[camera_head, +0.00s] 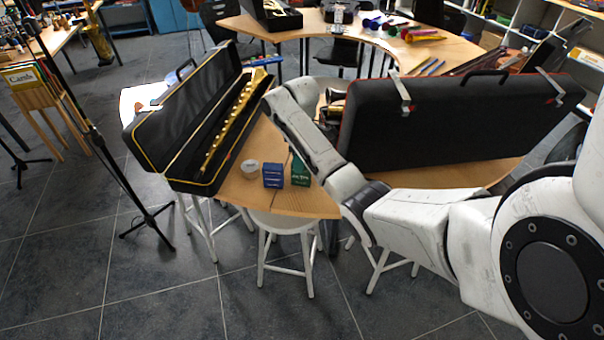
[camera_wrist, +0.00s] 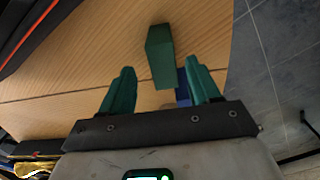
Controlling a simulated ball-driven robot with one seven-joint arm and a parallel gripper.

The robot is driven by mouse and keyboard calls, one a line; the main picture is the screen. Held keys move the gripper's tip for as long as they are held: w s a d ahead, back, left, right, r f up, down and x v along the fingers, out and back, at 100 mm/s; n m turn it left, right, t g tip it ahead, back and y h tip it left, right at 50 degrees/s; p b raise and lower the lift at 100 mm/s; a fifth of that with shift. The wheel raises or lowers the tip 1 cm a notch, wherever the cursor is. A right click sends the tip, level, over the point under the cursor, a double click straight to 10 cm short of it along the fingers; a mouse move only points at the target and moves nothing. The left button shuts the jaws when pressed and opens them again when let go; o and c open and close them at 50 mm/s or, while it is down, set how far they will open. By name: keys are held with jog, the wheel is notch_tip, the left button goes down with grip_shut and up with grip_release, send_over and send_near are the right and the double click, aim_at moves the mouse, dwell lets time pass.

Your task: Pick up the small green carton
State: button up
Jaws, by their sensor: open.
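The small green carton (camera_head: 300,172) stands on the light wooden table, just right of a small blue box (camera_head: 273,175). In the wrist view the green carton (camera_wrist: 160,55) lies ahead of my gripper (camera_wrist: 160,72), roughly between the lines of its two green fingers. The fingers are spread wide with nothing gripped between them. The blue box (camera_wrist: 182,88) shows partly behind the right finger. In the head view my white arm reaches over the table from the right, and I cannot make out the gripper's fingers there.
An open black case (camera_head: 190,130) with a gold instrument lies to the left. A large black case (camera_head: 450,120) stands on the right behind my arm. The table's front edge is close to the carton.

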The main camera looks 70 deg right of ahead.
jog(key=shift+s+a+f, duration=0.1)
jog(key=shift+f, duration=1.5)
jog(key=shift+a+f, duration=0.1)
jog(key=shift+f, duration=1.5)
jog(key=c, duration=1)
jog(key=shift+c, duration=0.2)
jog(key=shift+r, duration=0.15)
